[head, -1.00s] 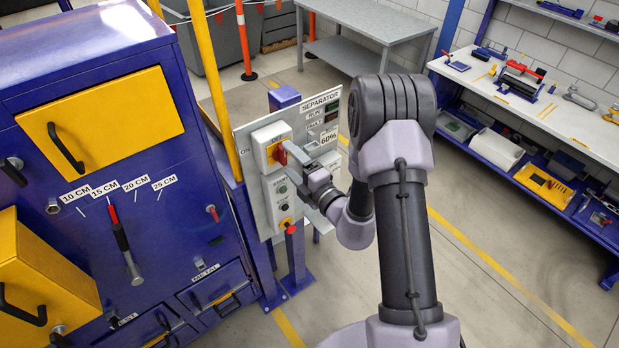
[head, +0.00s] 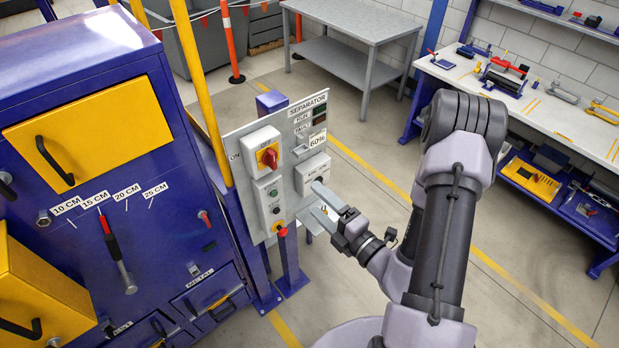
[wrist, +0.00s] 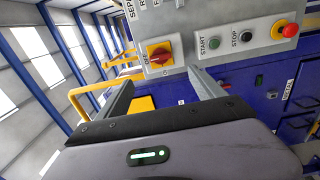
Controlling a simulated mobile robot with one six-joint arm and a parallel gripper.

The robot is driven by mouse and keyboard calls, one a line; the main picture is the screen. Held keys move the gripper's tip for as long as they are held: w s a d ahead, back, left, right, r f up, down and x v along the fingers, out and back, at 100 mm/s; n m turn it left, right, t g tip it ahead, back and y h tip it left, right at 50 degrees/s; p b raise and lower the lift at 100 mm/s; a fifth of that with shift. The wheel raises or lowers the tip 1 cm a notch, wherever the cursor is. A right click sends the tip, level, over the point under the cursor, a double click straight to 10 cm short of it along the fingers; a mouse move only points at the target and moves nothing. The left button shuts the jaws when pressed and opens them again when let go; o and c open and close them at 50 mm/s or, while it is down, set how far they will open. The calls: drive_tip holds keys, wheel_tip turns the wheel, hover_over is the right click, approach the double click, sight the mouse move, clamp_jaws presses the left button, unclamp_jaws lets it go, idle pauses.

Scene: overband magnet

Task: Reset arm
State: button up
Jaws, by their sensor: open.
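My gripper (head: 323,207) is open and empty, a little to the right of the separator control panel (head: 231,150) in the head view. Its two grey fingers point up and left and appear apart from the panel. In the wrist view, my gripper (wrist: 165,95) has its fingers spread, with nothing between them. The panel carries a red rotary switch (head: 268,158) on a yellow plate, which also shows in the wrist view (wrist: 159,54). Below it are the start and stop buttons and a red emergency stop (head: 282,232), seen in the wrist view too (wrist: 290,30).
A grey table (head: 350,30) is at the back. A white workbench (head: 540,115) with tools runs along the right. The floor between is clear.

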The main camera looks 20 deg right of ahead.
drive_tip(key=s+a+r+n+g+y+b, duration=0.1)
drive_tip(key=s+a+n+g+y+b, duration=0.5)
drive_tip(key=a+n, duration=0.45)
drive_tip(key=s+a+r+n+g+y+b, duration=0.1)
drive_tip(key=s+a+n+g+y+b, duration=0.35)
drive_tip(key=a+n+g, duration=0.65)
drive_tip(key=s+d+f+n+h+b, duration=0.3)
drive_tip(key=s+f+n+h+b, duration=0.55)
drive_tip(key=n, duration=0.65)
drive_tip(key=w+d+r+n+t+h+b, duration=0.1)
drive_tip(key=d+n+t+h+b, duration=0.3)
drive_tip(key=d+n, duration=0.4)
drive_tip(key=shift+w+d+r+n+t+h+b, duration=0.2)
drive_tip(key=shift+w+d+n+t+h+b, duration=0.1)
drive_tip(key=shift+w+n+t+h, duration=0.45)
